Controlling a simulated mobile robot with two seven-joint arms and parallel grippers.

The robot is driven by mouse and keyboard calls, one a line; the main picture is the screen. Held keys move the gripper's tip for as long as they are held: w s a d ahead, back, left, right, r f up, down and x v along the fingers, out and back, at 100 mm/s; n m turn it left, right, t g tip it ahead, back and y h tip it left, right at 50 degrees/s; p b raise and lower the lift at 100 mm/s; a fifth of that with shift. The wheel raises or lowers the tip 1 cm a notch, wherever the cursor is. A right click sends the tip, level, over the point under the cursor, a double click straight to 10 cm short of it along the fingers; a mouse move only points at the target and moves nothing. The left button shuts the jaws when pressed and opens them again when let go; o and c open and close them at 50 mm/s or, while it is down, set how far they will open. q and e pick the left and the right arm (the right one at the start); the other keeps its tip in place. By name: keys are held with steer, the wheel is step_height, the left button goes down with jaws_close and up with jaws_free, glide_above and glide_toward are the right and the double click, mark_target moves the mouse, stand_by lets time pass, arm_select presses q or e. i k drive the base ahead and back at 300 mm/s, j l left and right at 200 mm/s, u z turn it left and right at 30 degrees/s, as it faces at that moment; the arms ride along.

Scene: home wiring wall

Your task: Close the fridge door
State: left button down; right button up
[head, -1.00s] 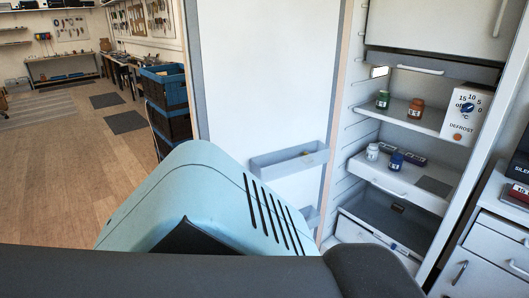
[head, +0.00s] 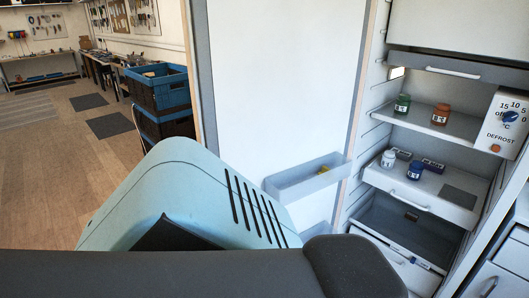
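The fridge door (head: 280,90) stands wide open, its white inner side facing me, with a grey door shelf (head: 305,178) low on it. The open fridge interior (head: 405,225) is to the right of the door. My own pale blue and black body parts fill the lower front and hide the lower part of the door. Neither gripper is in view.
Inside the fridge, jars such as a green one (head: 402,103) and an orange one (head: 441,114) stand on shelves, beside a defrost dial (head: 509,117). Stacked blue and black crates (head: 158,100) stand left of the door. Wooden floor (head: 60,165) is open at the left.

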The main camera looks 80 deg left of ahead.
mark_target(273, 84)
steer(key=k+j, duration=0.15)
steer(key=j, duration=0.35)
steer(key=k+j, duration=0.15)
steer(key=j, duration=0.4)
steer(key=k+j, duration=0.15)
steer(key=j, duration=0.35)
steer(key=k+j, duration=0.15)
steer(key=j, duration=0.4)
steer(key=k+j, duration=0.15)
steer(key=j, duration=0.35)
steer(key=k+j, duration=0.15)
steer(key=j, duration=0.35)
steer(key=k+j, duration=0.1)
steer(key=j, duration=0.45)
steer(key=k+j, duration=0.15)
steer(key=j, duration=0.35)
